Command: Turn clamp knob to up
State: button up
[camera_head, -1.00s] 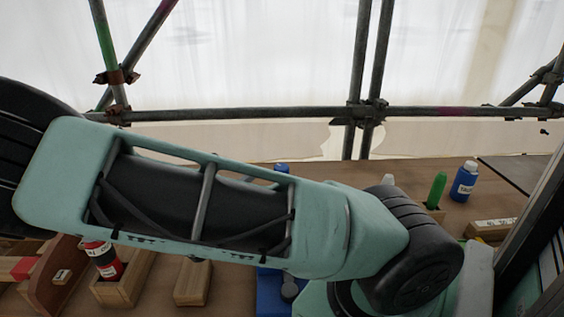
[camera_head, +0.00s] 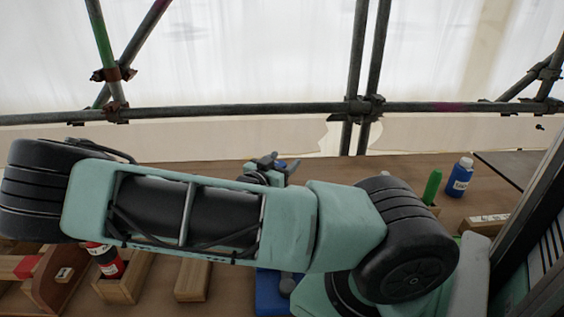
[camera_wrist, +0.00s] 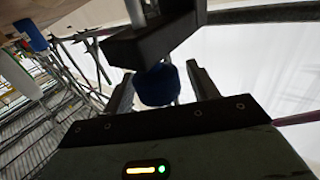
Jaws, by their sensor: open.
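A dark blue rounded knob (camera_wrist: 157,85) sits between the two fingers of my gripper (camera_wrist: 161,80) in the wrist view. I cannot tell whether the fingers touch the knob. In the head view my open gripper (camera_head: 278,166) shows small behind my arm, in front of a bit of blue (camera_head: 291,164). A blue base (camera_head: 270,292) with a grey round part stands on the bench below my arm. My arm hides much of what lies between.
A scaffold rail (camera_head: 230,109) runs behind. A dark post (camera_head: 530,215) stands at the right.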

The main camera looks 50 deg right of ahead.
jog(key=c, duration=1)
jog(key=shift+n+t, duration=0.4)
jog(key=shift+t, duration=0.2)
jog(key=n+t+y, duration=0.1)
jog(key=n+t, duration=0.1)
jog(key=t, duration=0.2)
jog(key=shift+w+n, duration=0.15)
jog(key=shift+n, duration=0.15)
jog(key=n+t+y+p, duration=0.2)
jog(key=t, duration=0.1)
jog(key=shift+w+r+n+t+p, duration=0.1)
jog(key=shift+r+n+t+p, duration=0.1)
jog(key=shift+n+t+p, duration=0.15)
jog(key=n+t+y+p, duration=0.2)
jog(key=n+t+y, duration=0.1)
jog(key=n+t+y+p, duration=0.1)
jog(key=y+p, duration=0.1)
jog(key=shift+w+a+t, duration=0.2)
jog(key=shift+a+t, duration=0.05)
jog(key=n+y+p, duration=0.1)
jog(key=n+t+y+p, duration=0.1)
jog(key=y, duration=0.1)
jog(key=n+t+y+p, duration=0.1)
jog(key=y, duration=0.1)
jog(key=shift+w+a+f+n, duration=0.15)
jog(key=shift+w+a+n, duration=0.1)
jog(key=shift+n, duration=0.1)
jog(key=shift+y, duration=0.3)
